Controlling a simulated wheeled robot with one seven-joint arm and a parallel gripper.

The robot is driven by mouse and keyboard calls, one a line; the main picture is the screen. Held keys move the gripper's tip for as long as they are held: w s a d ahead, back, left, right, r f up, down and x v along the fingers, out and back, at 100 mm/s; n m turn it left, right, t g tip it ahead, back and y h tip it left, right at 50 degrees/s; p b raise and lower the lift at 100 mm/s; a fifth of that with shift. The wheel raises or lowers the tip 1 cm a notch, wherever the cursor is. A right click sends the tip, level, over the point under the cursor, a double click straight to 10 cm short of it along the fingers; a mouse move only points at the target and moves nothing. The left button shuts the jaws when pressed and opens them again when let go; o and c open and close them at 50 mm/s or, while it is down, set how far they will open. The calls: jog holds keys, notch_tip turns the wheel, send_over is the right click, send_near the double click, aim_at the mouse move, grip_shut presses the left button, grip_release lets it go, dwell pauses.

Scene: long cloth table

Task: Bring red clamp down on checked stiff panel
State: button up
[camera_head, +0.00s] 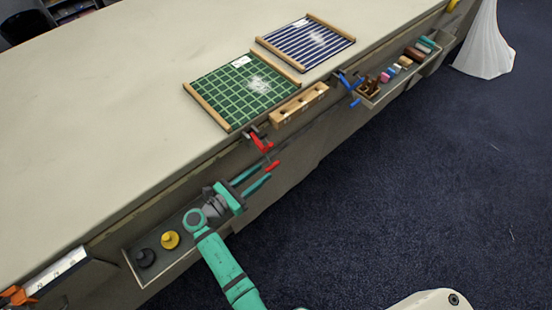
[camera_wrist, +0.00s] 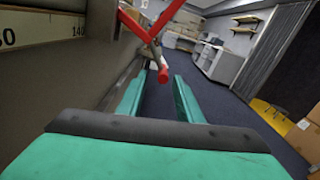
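The green checked panel (camera_head: 236,92) lies flat on the table near its front edge, with wooden strips along two sides and a white patch on it. The red clamp (camera_head: 261,142) is at the table edge beside the panel's near right corner, its lower end hanging below the edge. In the wrist view the red clamp's bars (camera_wrist: 150,35) cross just beyond my fingers. My gripper (camera_head: 260,180) is below the clamp, in front of the table's side. In the wrist view my gripper (camera_wrist: 158,90) is open, fingers apart, with the clamp's red tip beyond and between them.
A blue striped panel (camera_head: 306,42) lies farther along the table. A wooden block with holes (camera_head: 298,104) sits at the edge. A blue clamp (camera_head: 349,80) is beside a tray (camera_head: 372,102) of small blocks. A lower tray (camera_head: 131,262) holds yellow and black knobs.

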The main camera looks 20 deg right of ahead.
aim_at(274, 166)
jog(key=x, duration=0.8)
jog(key=shift+s+d+f, duration=0.1)
jog(key=shift+s+d, duration=0.2)
jog(key=shift+s, duration=0.05)
jog(key=shift+w+d, duration=0.4)
jog(key=shift+d, duration=0.05)
jog(key=shift+a, duration=0.25)
jog(key=c, duration=0.8)
jog(key=shift+s, duration=0.1)
grip_shut()
